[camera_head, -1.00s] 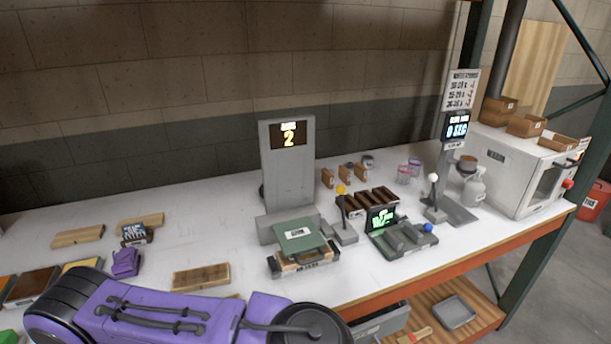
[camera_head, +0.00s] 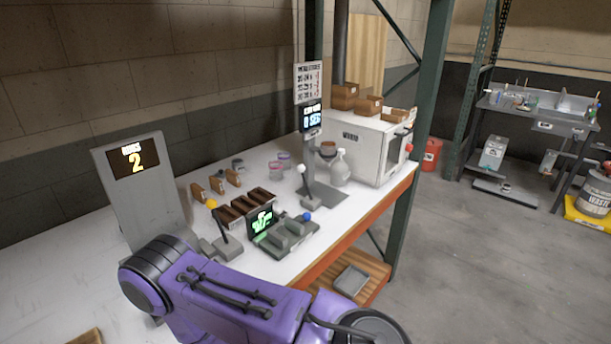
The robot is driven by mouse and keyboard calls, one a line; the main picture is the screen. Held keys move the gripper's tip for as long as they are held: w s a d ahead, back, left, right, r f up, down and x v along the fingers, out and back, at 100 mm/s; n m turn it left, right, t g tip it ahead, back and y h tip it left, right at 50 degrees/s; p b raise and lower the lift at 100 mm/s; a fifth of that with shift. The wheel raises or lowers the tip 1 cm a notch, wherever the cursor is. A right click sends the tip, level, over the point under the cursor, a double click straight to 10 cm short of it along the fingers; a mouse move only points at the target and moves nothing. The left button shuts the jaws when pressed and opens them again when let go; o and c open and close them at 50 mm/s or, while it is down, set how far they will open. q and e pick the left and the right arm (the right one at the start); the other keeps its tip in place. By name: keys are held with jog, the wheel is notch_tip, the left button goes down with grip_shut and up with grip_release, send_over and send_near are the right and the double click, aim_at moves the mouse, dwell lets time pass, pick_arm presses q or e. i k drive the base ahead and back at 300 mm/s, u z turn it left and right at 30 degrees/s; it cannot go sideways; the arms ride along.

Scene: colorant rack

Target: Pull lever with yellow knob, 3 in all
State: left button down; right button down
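The yellow knob (camera_head: 211,204) tops a thin lever (camera_head: 220,228) on a small grey base, left of the middle of the bench. Behind and left of it stands a grey panel (camera_head: 150,200) whose display reads 2. A purple arm of mine crosses the lower part of the view, in front of the panel's foot and near the lever's base. Neither gripper shows. Whatever lies behind the purple arm is hidden.
A white-knobbed lever (camera_head: 301,169) stands by a display post, and a blue knob (camera_head: 307,216) sits on a grey device (camera_head: 286,235). Brown blocks (camera_head: 250,203) lie beside the yellow knob. A white oven (camera_head: 366,147) fills the bench's far end. Open floor (camera_head: 490,260) lies right.

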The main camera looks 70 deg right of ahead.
aim_at(211, 204)
jog(key=z, duration=2.3)
